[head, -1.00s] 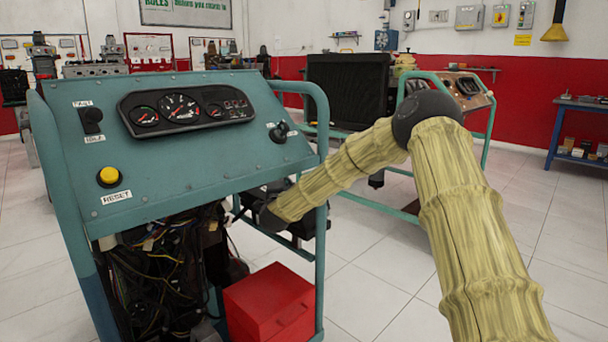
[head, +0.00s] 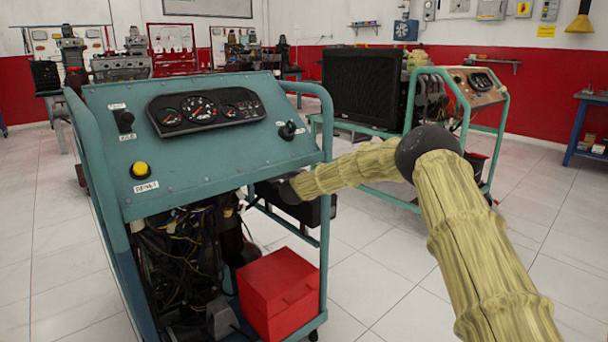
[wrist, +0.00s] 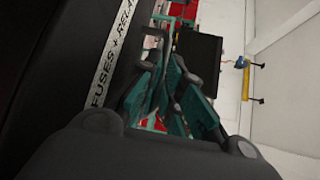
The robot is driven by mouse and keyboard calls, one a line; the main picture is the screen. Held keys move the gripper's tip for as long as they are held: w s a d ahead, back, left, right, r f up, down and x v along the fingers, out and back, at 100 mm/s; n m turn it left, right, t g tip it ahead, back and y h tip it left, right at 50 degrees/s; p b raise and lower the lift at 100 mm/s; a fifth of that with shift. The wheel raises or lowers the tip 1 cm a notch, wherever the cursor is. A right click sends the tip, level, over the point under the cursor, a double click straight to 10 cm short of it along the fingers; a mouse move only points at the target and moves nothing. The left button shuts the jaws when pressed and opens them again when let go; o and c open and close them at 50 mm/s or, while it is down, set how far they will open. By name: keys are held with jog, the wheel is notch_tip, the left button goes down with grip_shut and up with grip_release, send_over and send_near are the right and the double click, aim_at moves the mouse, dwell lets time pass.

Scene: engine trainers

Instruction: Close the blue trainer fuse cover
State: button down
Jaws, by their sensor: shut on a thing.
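The blue trainer (head: 200,160) stands at left centre in the head view, with its sloped gauge panel and tube frame. My arm reaches to its right side, and the gripper is hidden there. In the wrist view my gripper (wrist: 170,85) has its fingers close together, beside a black surface with a white strip reading "FUSES + RELA…". I take this surface as the fuse cover (wrist: 55,60). The jaws are shut on it, but the contact is dark and unclear. How far the cover stands open cannot be told.
A red box (head: 280,292) sits low in the trainer frame, beside loose wires (head: 185,250). A second trainer with a black radiator (head: 363,88) stands behind. A blue bench (head: 590,125) is at the far right. Tiled floor is clear at right and far left.

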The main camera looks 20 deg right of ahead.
jog(key=shift+w+a, duration=0.1)
jog(key=shift+a, duration=0.1)
jog(key=c, duration=1.9)
grip_release()
jog(key=shift+o, duration=0.3)
jog(key=shift+w+f, duration=0.15)
jog(key=shift+d, duration=0.3)
jog(key=shift+s+a, duration=0.3)
jog(key=shift+s, duration=0.15)
jog(key=v, duration=1.1)
jog(key=shift+s+d, duration=0.1)
jog(key=shift+s, duration=0.05)
jog(key=shift+d, duration=0.1)
